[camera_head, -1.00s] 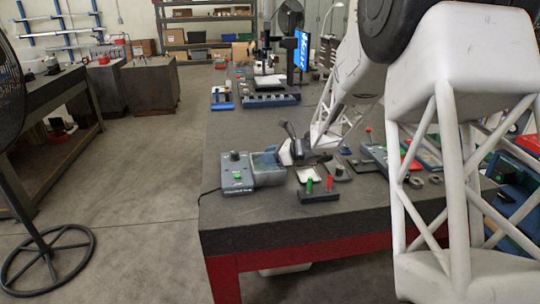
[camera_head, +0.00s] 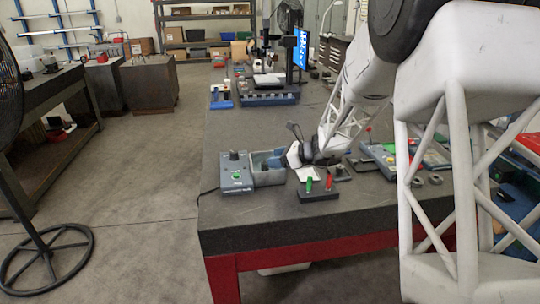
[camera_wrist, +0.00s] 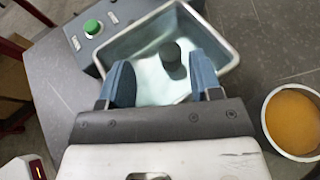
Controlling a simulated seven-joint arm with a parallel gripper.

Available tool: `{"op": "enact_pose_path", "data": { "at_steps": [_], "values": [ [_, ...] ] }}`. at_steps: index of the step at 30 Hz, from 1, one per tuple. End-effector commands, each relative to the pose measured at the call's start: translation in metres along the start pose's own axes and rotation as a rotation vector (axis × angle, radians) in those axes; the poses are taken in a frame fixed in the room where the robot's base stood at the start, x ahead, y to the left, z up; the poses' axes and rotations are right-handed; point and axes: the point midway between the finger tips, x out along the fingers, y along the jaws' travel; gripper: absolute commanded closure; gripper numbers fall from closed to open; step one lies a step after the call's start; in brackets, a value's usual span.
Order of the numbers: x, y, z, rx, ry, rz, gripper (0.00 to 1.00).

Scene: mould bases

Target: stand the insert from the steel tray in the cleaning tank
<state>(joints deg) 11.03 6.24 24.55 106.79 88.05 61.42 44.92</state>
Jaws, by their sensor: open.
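The cleaning tank (camera_head: 267,180) stands at the left front of the bench, beside its control box. In the wrist view it is an open rectangular tank (camera_wrist: 118,52) with a pale bottom. A dark, short cylinder, seemingly the insert (camera_wrist: 171,55), stands upright inside it, round top showing. My gripper (camera_wrist: 162,78) is open, its two blue fingers apart over the tank's near side. The cylinder shows beyond and between the fingertips, with a gap on both sides. I cannot identify the steel tray surely.
The control box (camera_head: 235,174) with a green button adjoins the tank on the left. A round dish with orange contents (camera_wrist: 294,122) is at right in the wrist view. A stand with green and red pieces (camera_head: 319,190) is near the bench's front edge.

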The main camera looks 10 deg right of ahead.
Motion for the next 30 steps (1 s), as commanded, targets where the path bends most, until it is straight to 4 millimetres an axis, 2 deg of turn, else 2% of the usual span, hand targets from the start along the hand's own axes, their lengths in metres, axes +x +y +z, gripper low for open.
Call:
{"op": "enact_pose_path", "data": {
  "at_steps": [1,6,12,18,30],
  "values": [
    [-0.008,0.003,-0.013,0.02,0.009,-0.002,0.4],
    [-0.031,0.002,-0.002,0.008,0.001,-0.006,0.4],
    [-0.049,0.001,0.011,-0.007,-0.011,-0.007,0.4],
    [-0.055,0.001,0.017,-0.014,-0.014,-0.008,0.4],
    [-0.055,0.001,0.019,-0.016,-0.016,-0.007,0.4]
  ]
}}
